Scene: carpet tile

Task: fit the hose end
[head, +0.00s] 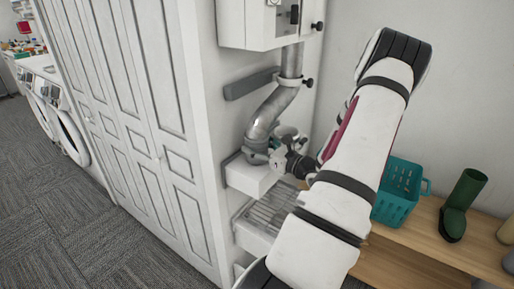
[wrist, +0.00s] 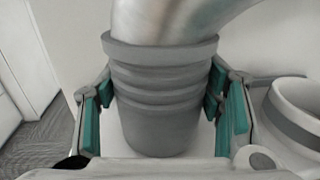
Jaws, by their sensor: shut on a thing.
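A silver hose (head: 264,120) bends down from a white wall unit (head: 262,22) to my gripper (head: 272,150). In the wrist view the hose's grey ribbed end cuff (wrist: 162,95) stands between the teal finger pads of my gripper (wrist: 162,105), which is shut on it. The cuff looks nearly upright, its lower end over a pale surface. A white round collar with a grey band (wrist: 300,118) is to the right of the cuff, apart from it. In the head view my wrist partly hides the cuff. I cannot tell whether the cuff's lower end touches anything.
A white ledge (head: 250,180) is below the hose end, with a slatted rack (head: 268,212) under it. A tall white cabinet (head: 135,110) is on the left. A teal basket (head: 393,208) and a green boot (head: 462,200) stand on a wooden bench at right.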

